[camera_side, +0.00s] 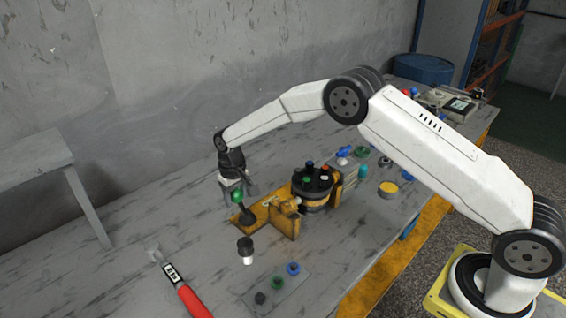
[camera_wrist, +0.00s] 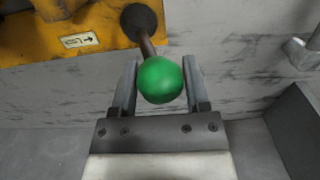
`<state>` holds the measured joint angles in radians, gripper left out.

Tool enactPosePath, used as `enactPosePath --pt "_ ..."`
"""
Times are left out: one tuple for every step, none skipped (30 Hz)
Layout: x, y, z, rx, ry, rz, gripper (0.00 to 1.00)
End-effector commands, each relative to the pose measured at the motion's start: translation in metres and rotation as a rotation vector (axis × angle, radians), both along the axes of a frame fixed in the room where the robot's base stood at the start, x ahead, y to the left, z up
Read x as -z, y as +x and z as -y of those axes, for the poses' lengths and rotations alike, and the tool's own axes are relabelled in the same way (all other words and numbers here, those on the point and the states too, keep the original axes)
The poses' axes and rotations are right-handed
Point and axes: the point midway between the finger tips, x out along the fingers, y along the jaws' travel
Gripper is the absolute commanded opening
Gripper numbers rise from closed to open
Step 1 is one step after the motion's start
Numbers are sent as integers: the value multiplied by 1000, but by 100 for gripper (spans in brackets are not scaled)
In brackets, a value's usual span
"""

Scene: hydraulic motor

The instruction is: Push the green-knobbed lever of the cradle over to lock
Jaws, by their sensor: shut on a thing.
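The lever's green knob (camera_side: 238,196) stands at the left end of the yellow cradle (camera_side: 284,222) in the side view. In the wrist view the green knob (camera_wrist: 160,80) is between the two fingers of my gripper (camera_wrist: 160,88), which is shut on it. The lever's brown stem (camera_wrist: 148,46) runs up from the knob to a dark round pivot (camera_wrist: 138,22) on the cradle (camera_wrist: 40,32). My gripper (camera_side: 233,190) comes down on the knob from above. The motor (camera_side: 312,182), dark with coloured plugs on top, sits in the cradle's right part.
A label with an arrow (camera_wrist: 80,40) is on the cradle. A black-and-white cylinder (camera_side: 246,251) stands in front of it. A plate with coloured knobs (camera_side: 278,290) and a red-handled tool (camera_side: 192,300) lie nearer. The bench left of the cradle is clear.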

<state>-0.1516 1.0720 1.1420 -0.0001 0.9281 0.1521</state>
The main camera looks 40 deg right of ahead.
Motion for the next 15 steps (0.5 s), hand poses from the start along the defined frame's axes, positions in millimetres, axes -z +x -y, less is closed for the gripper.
enactPosePath --pt "0 0 -1 0 1 -1 27" --pt "0 0 -1 0 1 -1 27" --pt "0 0 -1 0 1 -1 27" --pt "0 0 -1 0 1 0 27" --pt "0 0 -1 0 1 0 27" --pt "0 0 -1 -1 1 0 27" --pt "0 0 -1 -1 1 0 27" --pt "1 0 -2 -1 1 0 27" --pt "1 0 -2 -1 1 0 27" --pt "1 0 -2 -1 1 0 27" --pt "1 0 -3 -1 1 0 27" --pt "1 0 -4 -1 1 0 27" --pt "1 0 -4 -1 1 0 27" --pt "2 0 -5 -1 1 0 27" --pt "2 0 -6 -1 1 0 27"
